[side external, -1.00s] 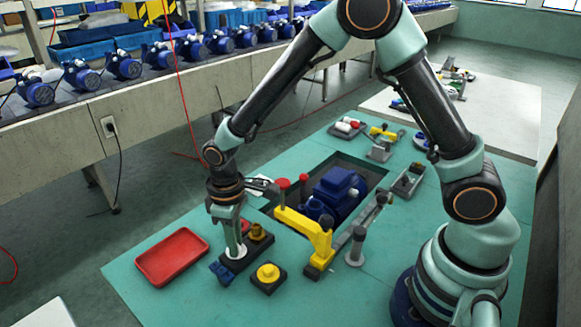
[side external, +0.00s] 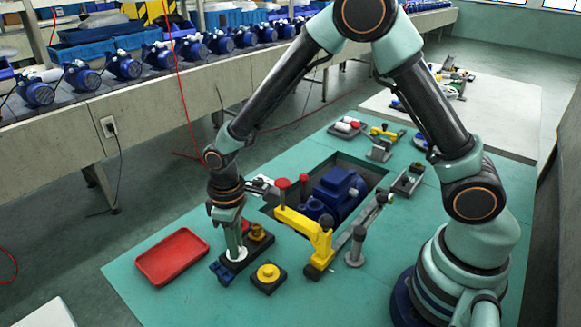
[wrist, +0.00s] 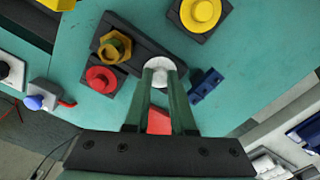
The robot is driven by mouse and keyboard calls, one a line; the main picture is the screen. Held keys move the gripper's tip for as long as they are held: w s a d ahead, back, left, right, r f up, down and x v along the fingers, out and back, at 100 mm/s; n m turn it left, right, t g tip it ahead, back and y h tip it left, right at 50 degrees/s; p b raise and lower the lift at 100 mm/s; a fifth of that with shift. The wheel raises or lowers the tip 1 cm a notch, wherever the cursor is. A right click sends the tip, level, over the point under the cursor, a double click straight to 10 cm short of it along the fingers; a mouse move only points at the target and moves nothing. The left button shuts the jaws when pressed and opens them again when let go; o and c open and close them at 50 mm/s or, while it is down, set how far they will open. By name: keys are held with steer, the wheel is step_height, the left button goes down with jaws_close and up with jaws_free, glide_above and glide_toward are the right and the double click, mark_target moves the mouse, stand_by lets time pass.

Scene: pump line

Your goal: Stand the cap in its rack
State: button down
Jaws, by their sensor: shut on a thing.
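The white round cap (side external: 237,254) is at the end of a dark rack (side external: 256,246), beside a brass hex fitting (side external: 257,232). In the wrist view the cap (wrist: 164,67) is between my fingertips and over the rack (wrist: 140,47). My gripper (side external: 236,248) points down and is shut on the cap. The wrist view shows my gripper (wrist: 161,78) with its two fingers close together. The cap's underside is hidden, so I cannot tell whether it is fully seated.
A red tray (side external: 172,256) lies to the left. A yellow round part on a dark block (side external: 268,278) is close on the right. A blue clip (wrist: 206,85) lies by the rack end. A yellow clamp (side external: 305,228) and blue pump (side external: 338,195) stand beyond.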

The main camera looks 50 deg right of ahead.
steer(key=shift+f, duration=0.1)
steer(key=c, duration=0.7)
jaws_free()
steer(key=shift+r, duration=3.05)
